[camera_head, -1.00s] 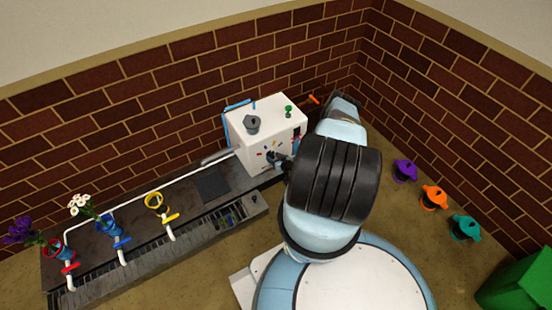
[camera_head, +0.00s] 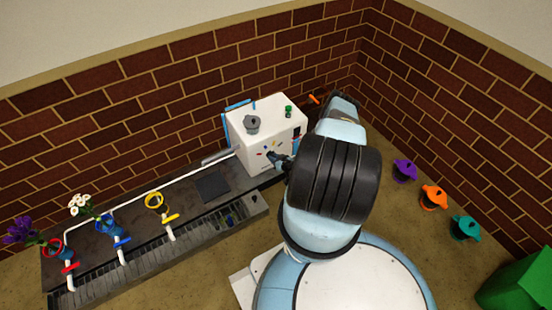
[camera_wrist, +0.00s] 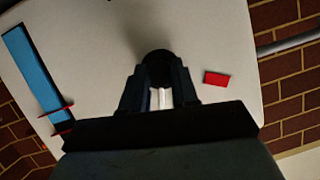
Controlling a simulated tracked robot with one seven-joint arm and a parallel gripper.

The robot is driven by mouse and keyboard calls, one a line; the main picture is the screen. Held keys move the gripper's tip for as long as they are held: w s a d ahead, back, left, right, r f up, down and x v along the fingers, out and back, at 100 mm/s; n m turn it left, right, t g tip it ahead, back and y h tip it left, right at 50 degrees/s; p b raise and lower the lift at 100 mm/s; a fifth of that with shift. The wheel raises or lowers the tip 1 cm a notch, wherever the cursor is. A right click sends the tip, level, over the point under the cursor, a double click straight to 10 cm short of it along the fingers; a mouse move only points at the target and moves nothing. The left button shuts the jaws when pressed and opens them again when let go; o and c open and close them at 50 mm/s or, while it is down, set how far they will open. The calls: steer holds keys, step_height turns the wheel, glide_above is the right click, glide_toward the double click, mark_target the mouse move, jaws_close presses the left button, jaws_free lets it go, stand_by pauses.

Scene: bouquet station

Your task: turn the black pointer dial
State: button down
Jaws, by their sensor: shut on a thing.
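The black dial (camera_wrist: 158,58) is on the pale front face of the white machine (camera_wrist: 110,50). In the wrist view my gripper (camera_wrist: 160,88) is shut on it, with a finger on either side and a narrow white strip showing between them. The fingers hide much of the dial, so I cannot tell exactly where its pointer aims. A red mark (camera_wrist: 216,79) lies on the face to the right of the gripper. In the head view the white machine (camera_head: 258,125) stands at the bench's far end, and my gripper (camera_head: 281,161) reaches its front from the right.
A blue strip (camera_wrist: 33,72) runs along one side. The bench (camera_head: 135,222) at left holds flower pots and coloured valves. Purple, orange and teal pots stand on the floor at right.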

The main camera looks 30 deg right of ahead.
stand_by(0.3)
steer(key=c, duration=0.9)
jaws_free()
steer(key=shift+o, duration=0.2)
steer(key=shift+s, duration=0.1)
steer(key=v, duration=1.3)
steer(key=shift+s, duration=0.25)
